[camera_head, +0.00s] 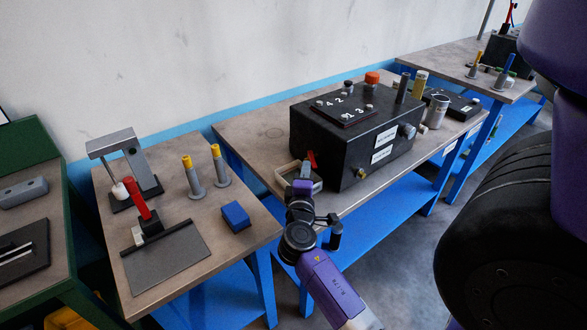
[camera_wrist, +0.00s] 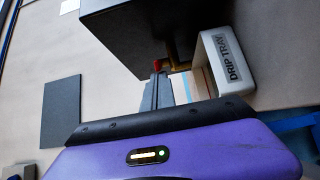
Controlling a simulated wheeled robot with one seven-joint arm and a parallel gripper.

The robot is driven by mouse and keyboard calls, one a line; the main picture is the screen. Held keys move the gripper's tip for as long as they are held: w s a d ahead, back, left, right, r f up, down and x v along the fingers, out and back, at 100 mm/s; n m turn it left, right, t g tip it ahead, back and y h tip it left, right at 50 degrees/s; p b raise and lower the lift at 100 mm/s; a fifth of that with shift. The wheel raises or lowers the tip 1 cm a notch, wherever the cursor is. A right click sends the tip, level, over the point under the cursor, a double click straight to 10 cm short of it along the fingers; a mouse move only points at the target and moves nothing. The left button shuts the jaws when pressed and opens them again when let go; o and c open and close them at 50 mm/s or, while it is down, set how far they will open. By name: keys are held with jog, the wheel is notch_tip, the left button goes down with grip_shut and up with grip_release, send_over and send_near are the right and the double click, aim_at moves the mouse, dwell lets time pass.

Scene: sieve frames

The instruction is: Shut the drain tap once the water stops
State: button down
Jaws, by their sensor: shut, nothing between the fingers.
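The drain tap's red handle (camera_head: 312,160) stands at the left end of a black tank (camera_head: 335,145) on the middle bench. In the wrist view the red handle (camera_wrist: 158,66) sits beside a brass tap body (camera_wrist: 178,66) under the tank's edge. A pale drip tray (camera_head: 281,178) lies by the tap; its "DRIP TRAY" label faces up in the wrist view (camera_wrist: 210,45). My gripper (camera_head: 305,168) is shut and empty, its fingertips (camera_wrist: 160,76) close to the red handle. I cannot tell whether they touch it. No water stream is visible.
A left bench (camera_head: 180,285) holds a red-handled tool (camera_head: 138,200), a blue block (camera_head: 236,216) and two yellow-topped posts (camera_head: 192,178). An orange cap (camera_head: 372,78) and cylinders stand on and behind the tank. A small brass fitting (camera_head: 361,173) is on the tank's front.

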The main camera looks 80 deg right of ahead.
jog(key=shift+s+d+n+t+y, duration=0.1)
jog(key=shift+s+d+n+t, duration=0.2)
jog(key=shift+s+t, duration=0.35)
jog(key=shift+s+d+n+t+y, duration=0.15)
jog(key=shift+s+n+t, duration=0.2)
jog(key=shift+s, duration=0.5)
jog(key=shift+s+d+n+t+y, duration=0.1)
jog(key=shift+s+d+n+t, duration=0.2)
jog(key=shift+s+t, duration=0.35)
jog(key=shift+s+g, duration=0.3)
jog(key=shift+g, duration=0.05)
jog(key=w+b+v, duration=0.1)
jog(key=b+v, duration=0.2)
jog(key=v, duration=0.5)
